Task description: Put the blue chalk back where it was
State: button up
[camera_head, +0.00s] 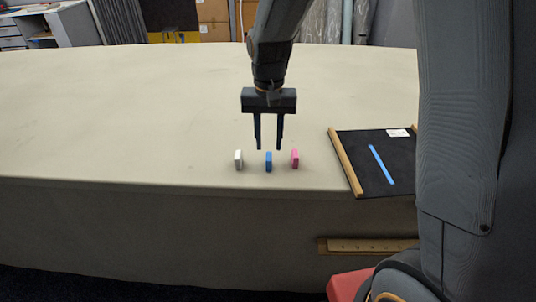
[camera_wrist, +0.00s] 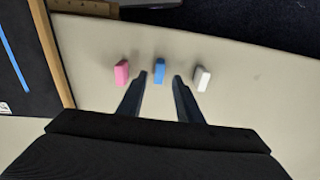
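The blue chalk (camera_head: 268,162) stands upright near the front edge of the table, between the white chalk (camera_head: 238,159) and the pink chalk (camera_head: 294,158). My gripper (camera_head: 268,149) is above the blue chalk, open and empty, pointing down. In the wrist view, the blue chalk (camera_wrist: 159,70) shows just beyond and between the two fingertips (camera_wrist: 160,76). The pink chalk (camera_wrist: 121,72) is to its left and the white chalk (camera_wrist: 203,78) to its right there. A blackboard (camera_head: 350,160) with wooden side rails lies at the right, bearing a blue stroke (camera_head: 381,164).
The cloth table (camera_head: 130,110) is clear to the left and behind. Its front edge is close to the chalks. A wooden ledge (camera_head: 365,245) shows below the table edge at the right. Shelves and boxes stand behind the table.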

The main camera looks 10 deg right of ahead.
aim_at(269, 157)
notch_tip(269, 157, up, 5)
jog(key=b, duration=0.1)
jog(key=s+d+f+n+t, duration=0.1)
jog(key=s+d+f, duration=0.4)
jog(key=s+d, duration=0.5)
jog(key=s+n, duration=0.1)
jog(key=s, duration=0.2)
jog(key=shift+s, duration=0.25)
dwell(0.5)
